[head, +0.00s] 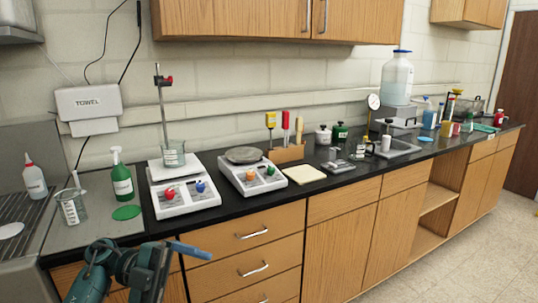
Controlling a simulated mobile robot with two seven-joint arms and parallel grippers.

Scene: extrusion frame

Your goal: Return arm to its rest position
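One of my arms, teal and dark grey, comes in at the bottom left in the head view, and I take it to be my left arm. Its end, with my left gripper (152,268), is in front of the wooden cabinet, below the edge of the black counter. A blue bar sticks out to the right from it; I cannot tell whether it is part of the gripper or something held. The fingertips are not clear. My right gripper is not in view.
The floor (470,260) at right is clear.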

